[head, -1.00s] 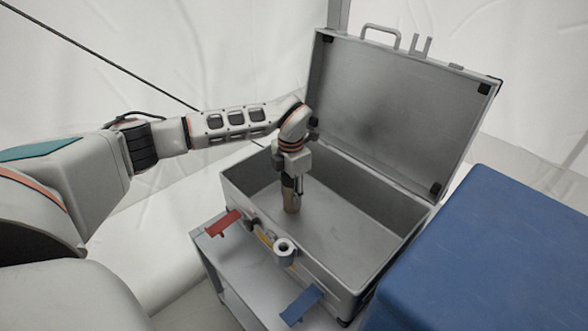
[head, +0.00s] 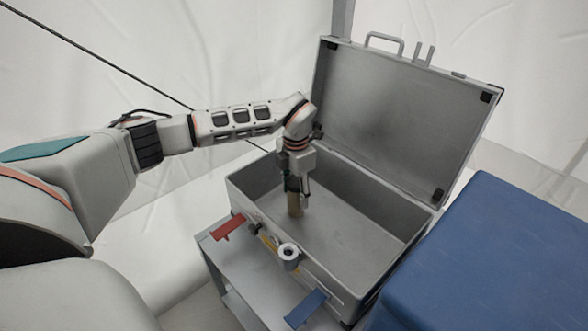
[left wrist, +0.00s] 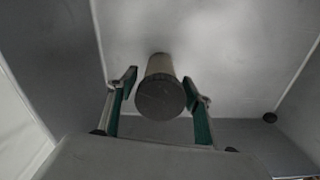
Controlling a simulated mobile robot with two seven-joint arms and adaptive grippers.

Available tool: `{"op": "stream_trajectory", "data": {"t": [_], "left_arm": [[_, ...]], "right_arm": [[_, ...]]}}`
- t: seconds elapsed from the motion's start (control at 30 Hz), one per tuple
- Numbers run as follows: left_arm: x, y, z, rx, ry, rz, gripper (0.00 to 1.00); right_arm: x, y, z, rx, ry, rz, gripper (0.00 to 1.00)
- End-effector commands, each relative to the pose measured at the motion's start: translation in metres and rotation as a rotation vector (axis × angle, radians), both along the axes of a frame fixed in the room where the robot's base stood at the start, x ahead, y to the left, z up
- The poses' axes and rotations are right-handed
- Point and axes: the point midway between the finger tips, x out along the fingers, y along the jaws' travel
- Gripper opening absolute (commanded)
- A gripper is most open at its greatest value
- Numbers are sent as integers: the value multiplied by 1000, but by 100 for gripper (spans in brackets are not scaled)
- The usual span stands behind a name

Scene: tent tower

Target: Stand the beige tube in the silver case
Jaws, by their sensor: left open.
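The silver case (head: 345,232) stands open on a grey cart, its lid raised at the back. The beige tube (head: 295,206) stands, seemingly upright, on the case floor in the left part of the case. My left gripper (head: 295,187) points down over it from above. In the left wrist view the tube's dark round end (left wrist: 160,98) faces the camera. The fingers of my left gripper (left wrist: 160,80) are open, one on each side of the tube, with visible gaps. The tube's upper part is hidden behind the gripper in the head view. My right gripper is not in view.
A large blue box (head: 490,260) stands right of the case. The case floor right of the tube is clear.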

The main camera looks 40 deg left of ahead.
Motion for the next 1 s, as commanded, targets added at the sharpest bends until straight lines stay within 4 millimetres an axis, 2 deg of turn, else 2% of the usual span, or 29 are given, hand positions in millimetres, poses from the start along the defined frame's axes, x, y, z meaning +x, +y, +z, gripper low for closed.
{"op": "stream_trajectory", "data": {"t": [0.03,0.1,0.3,0.4,0.6,1.0], "left_arm": [[5,1,25,0,-20,2,50],[5,1,42,0,-21,2,50],[4,1,79,0,-17,2,50],[3,0,91,-1,-13,1,50],[2,0,101,-1,-7,2,50],[1,0,100,-1,-4,1,50]], "right_arm": [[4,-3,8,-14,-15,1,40],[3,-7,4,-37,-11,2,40],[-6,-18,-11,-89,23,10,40],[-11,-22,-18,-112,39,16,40],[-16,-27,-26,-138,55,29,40],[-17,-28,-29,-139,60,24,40]]}}
